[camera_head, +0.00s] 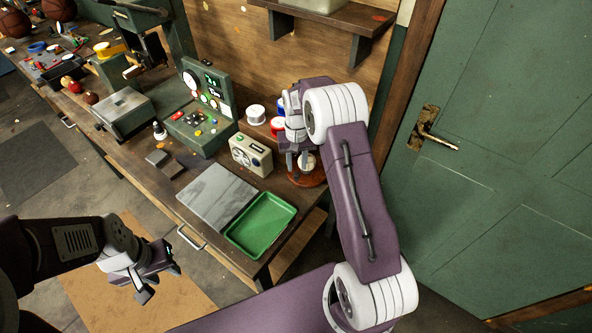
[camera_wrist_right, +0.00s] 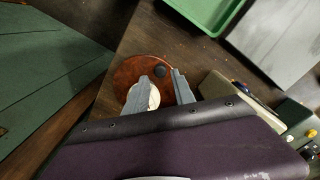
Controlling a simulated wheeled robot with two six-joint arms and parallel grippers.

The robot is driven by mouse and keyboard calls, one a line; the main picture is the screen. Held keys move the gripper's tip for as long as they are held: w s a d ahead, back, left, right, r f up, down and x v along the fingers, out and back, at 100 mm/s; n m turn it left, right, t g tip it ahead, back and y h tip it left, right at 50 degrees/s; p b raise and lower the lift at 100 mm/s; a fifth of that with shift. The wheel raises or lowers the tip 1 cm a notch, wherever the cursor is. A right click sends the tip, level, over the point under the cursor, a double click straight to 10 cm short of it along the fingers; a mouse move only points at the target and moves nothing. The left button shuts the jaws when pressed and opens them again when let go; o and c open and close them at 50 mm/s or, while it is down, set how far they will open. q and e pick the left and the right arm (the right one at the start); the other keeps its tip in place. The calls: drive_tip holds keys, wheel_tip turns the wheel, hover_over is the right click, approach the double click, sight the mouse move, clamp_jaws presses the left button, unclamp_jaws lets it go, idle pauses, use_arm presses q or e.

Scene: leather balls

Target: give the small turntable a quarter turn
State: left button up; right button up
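The small turntable is a round reddish-brown disc (camera_head: 314,180) on the right end of the workbench, mostly behind my right gripper. It also shows in the right wrist view (camera_wrist_right: 125,73). A dark round knob (camera_wrist_right: 160,72) sits near its edge, and a cream-white round object (camera_wrist_right: 151,99) is on it, partly hidden by a finger. My right gripper (camera_head: 297,166) points down over the turntable with its fingers apart. In the right wrist view the knob appears between the fingertips (camera_wrist_right: 160,75); contact cannot be told. My left gripper (camera_head: 163,280) is open and empty, in front of the bench.
A green tray (camera_head: 262,224) and a grey slab (camera_head: 216,198) lie near the front edge. A cream radio-like box (camera_head: 250,155) stands left of the turntable, with white and red spools (camera_head: 256,114) behind. A green door (camera_head: 500,130) is at the right.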

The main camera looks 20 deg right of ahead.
sight(296, 173)
wheel_tip(296, 173, down, 4)
drive_tip(key=shift+f, duration=0.1)
clamp_jaws()
drive_tip(key=shift+w, duration=0.1)
idle(1.4)
